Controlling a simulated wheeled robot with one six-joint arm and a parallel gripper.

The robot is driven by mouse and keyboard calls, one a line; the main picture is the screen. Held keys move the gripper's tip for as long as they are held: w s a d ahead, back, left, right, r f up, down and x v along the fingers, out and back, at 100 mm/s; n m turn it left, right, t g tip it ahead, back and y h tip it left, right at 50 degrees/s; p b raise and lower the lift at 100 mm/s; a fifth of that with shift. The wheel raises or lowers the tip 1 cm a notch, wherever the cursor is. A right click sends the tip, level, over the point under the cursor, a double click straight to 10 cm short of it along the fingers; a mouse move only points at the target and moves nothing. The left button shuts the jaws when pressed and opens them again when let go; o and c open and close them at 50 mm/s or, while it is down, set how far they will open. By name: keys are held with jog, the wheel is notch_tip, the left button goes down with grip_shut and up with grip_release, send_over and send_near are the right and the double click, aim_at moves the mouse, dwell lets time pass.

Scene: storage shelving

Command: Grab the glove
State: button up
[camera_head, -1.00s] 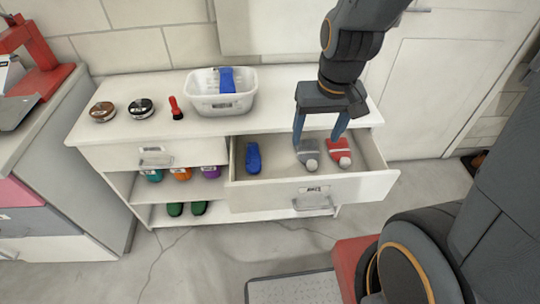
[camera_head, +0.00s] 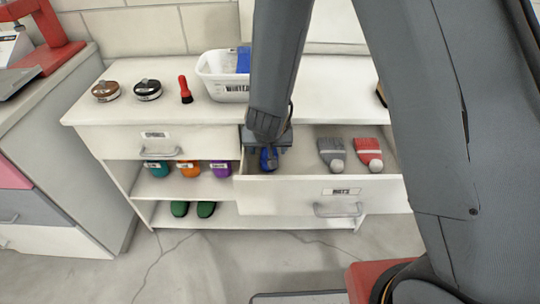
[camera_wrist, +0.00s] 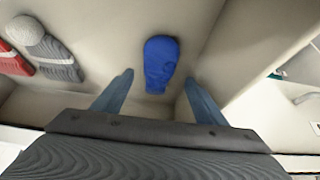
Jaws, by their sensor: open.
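A blue glove-like item (camera_head: 268,161) lies in the left part of the open drawer (camera_head: 300,200). It also shows whole in the wrist view (camera_wrist: 160,64), flat on the drawer floor. I cannot make out fingers on it. My gripper (camera_wrist: 159,80) is open, with one blue-grey finger to each side of the item and nothing held. In the head view my arm comes down over the drawer and partly hides the item. Another blue item (camera_head: 243,60) is in the white basket (camera_head: 222,90), partly hidden by my arm.
A grey hat (camera_head: 331,152) and a red hat (camera_head: 369,155) lie to the right in the drawer. Drawer walls stand close around my gripper. Two round tins (camera_head: 147,89) and a red-handled brush (camera_head: 185,88) stand on the top. Green items (camera_head: 206,209) sit on the lower shelf.

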jog(key=x, duration=0.5)
jog(key=shift+w+d, duration=0.15)
jog(key=shift+w, duration=0.1)
jog(key=c, duration=1.1)
jog(key=shift+c, duration=0.2)
jog(key=shift+r, duration=0.1)
